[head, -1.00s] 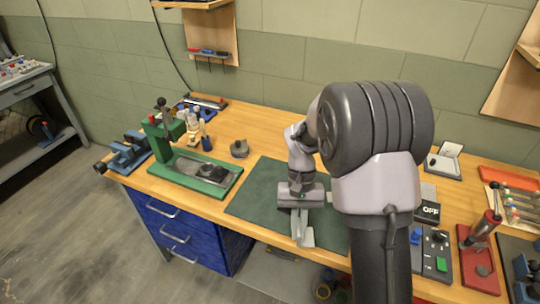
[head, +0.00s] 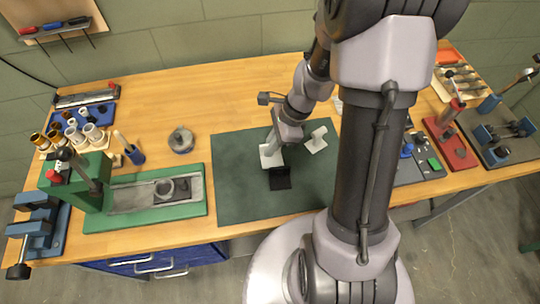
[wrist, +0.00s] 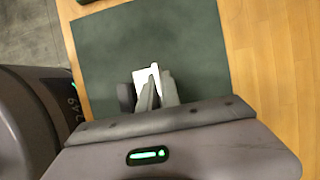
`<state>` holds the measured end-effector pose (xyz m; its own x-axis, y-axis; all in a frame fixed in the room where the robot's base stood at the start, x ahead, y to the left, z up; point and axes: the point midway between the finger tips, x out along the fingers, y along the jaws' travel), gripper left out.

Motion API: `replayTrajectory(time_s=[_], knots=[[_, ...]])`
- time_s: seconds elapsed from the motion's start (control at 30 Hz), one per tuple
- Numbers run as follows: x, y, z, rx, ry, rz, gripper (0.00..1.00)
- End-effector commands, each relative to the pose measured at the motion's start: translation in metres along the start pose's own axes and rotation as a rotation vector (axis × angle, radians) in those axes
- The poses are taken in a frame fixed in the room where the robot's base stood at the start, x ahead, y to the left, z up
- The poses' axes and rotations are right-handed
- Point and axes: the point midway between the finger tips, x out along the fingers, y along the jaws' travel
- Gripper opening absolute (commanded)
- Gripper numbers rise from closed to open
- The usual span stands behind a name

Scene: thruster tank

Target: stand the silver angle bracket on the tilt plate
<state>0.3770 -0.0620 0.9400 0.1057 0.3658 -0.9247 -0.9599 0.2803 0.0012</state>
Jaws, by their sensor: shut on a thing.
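The silver angle bracket (head: 270,155) is pale and L-shaped. It is at the fingertips of my gripper (head: 277,143), over or on the dark green mat (head: 235,190). In the wrist view the gripper (wrist: 155,95) is shut on the bracket (wrist: 148,77), whose bright end shows between the fingers. A black piece (head: 280,179) is just in front of the bracket, and a second pale angled piece (head: 316,140) is to its right. I cannot tell for certain which thing is the tilt plate, or whether the bracket touches the mat.
A green press (head: 90,180) with a grey bed and a ring stands left of the mat. A round grey part (head: 181,140) and a blue-handled tool (head: 133,155) are behind it. Control boxes and a red-based tool (head: 450,145) are at right. Bare wood is behind the mat.

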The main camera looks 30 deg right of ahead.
Motion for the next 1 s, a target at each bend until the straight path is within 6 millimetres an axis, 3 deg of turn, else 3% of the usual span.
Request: replayTrajectory(time_s=[0.2,0.53,0.6,0.67,1.0], knots=[[0.036,0.001,-0.014,-0.001,0.000,0.003,0.00],[0.037,0.000,-0.015,-0.004,0.000,0.001,0.00],[0.036,0.000,-0.014,-0.004,0.000,0.002,0.21],[0.036,0.000,-0.014,-0.004,0.000,0.002,0.29],[0.028,0.000,-0.012,-0.004,0.000,0.001,0.29]])
